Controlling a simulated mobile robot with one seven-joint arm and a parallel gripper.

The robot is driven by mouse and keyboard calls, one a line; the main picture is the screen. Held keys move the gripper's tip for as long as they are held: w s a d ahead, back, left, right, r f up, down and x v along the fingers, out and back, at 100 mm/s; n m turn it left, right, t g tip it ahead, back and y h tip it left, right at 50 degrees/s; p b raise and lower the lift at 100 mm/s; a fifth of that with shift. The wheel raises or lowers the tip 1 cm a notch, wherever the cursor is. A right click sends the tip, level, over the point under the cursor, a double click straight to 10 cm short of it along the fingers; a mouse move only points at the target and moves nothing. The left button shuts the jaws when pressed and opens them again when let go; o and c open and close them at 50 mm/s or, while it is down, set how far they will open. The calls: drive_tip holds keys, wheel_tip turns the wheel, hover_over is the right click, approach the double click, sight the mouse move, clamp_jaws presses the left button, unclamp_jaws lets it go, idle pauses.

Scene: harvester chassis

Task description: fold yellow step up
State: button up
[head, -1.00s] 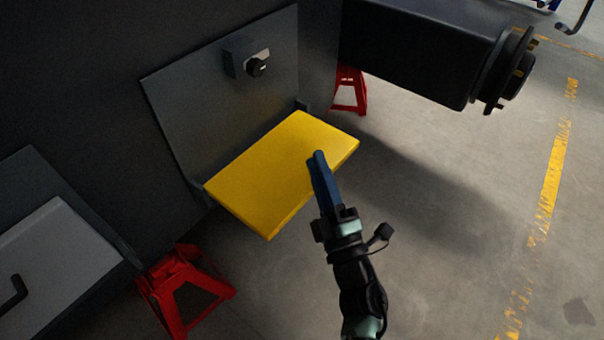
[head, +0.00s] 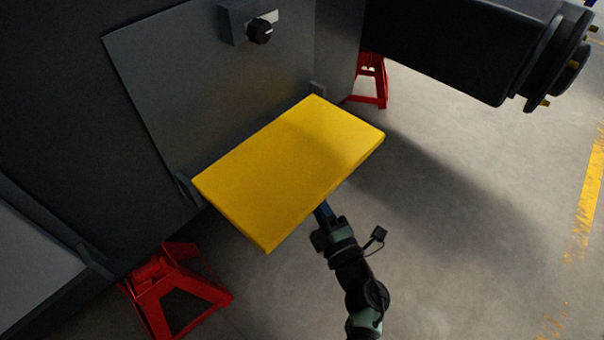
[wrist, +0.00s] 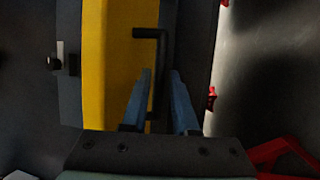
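The yellow step (head: 290,170) sticks out from the dark chassis panel, folded down and roughly flat in the head view. It also fills the middle left of the wrist view (wrist: 105,70). My gripper (head: 322,210) is at the step's front edge in the head view, its fingertips hidden behind or under the step. In the wrist view its two blue fingers (wrist: 162,78) are apart. A dark L-shaped bar (wrist: 150,33) runs down between or just beyond them; contact cannot be told.
A black knob (head: 260,31) sits on the panel above the step. Red stands (head: 172,290) (head: 371,80) are at lower left and behind. A thick dark axle (head: 440,45) juts out at upper right. The concrete floor (head: 470,220) on the right is clear.

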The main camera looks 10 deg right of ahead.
drive_tip(key=shift+b+x, duration=0.5)
drive_tip(key=shift+x, duration=1.7)
drive_tip(key=shift+c, duration=0.3)
clamp_jaws()
drive_tip(key=shift+f, duration=0.1)
